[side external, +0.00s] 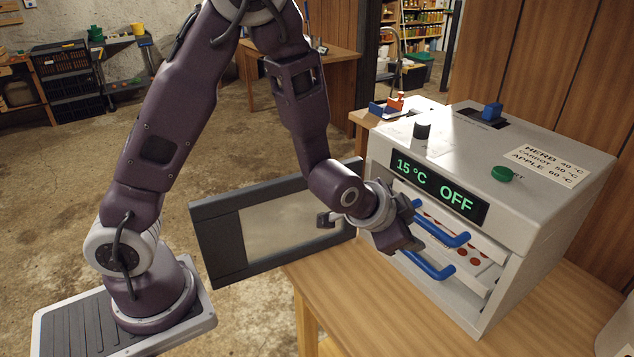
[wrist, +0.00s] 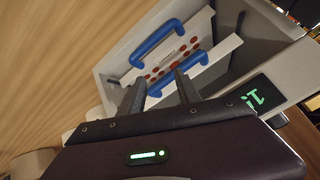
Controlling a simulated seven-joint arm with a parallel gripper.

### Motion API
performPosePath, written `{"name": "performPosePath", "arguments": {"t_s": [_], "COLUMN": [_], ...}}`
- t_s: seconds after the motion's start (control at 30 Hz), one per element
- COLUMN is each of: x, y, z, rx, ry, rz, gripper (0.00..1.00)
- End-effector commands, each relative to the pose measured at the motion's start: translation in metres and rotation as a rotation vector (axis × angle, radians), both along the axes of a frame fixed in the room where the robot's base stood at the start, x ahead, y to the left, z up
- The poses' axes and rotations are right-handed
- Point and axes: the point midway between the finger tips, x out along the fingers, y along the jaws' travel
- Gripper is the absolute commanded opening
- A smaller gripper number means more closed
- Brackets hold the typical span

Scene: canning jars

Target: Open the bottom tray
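The white dryer (side external: 545,200) stands on the wooden table, its front open. It has trays with blue handles. The lowest visible handle (side external: 430,266) is on the bottom tray; in the wrist view that handle (wrist: 155,43) is farthest from my gripper. Another blue handle (side external: 442,236) sits above it and shows close to the fingertips in the wrist view (wrist: 185,76). My gripper (side external: 410,242) is in front of the trays, left of the handles. In the wrist view my gripper (wrist: 158,84) has its fingers apart, with nothing clearly held. Whether the nearer handle lies between them is unclear.
The dark-framed door (side external: 223,243) with a window is swung open to the left, behind my wrist. The display (side external: 438,186) reads 15 °C and OFF. A black knob, blue switch and green button are on top. The table (side external: 375,310) is clear before the dryer.

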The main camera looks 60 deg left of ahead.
Motion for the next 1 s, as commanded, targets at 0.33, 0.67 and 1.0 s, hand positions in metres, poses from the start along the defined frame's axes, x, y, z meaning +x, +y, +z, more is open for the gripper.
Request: {"name": "performPosePath", "arguments": {"t_s": [0.33, 0.67, 1.0], "x": [-0.051, -0.118, -0.170], "y": [0.008, 0.025, 0.039], "z": [0.077, 0.127, 0.146], "rx": [-0.192, -0.274, -0.295], "ry": [0.106, 0.182, 0.233], "rz": [0.078, 0.141, 0.197], "gripper": [0.40, 0.40, 0.40]}}
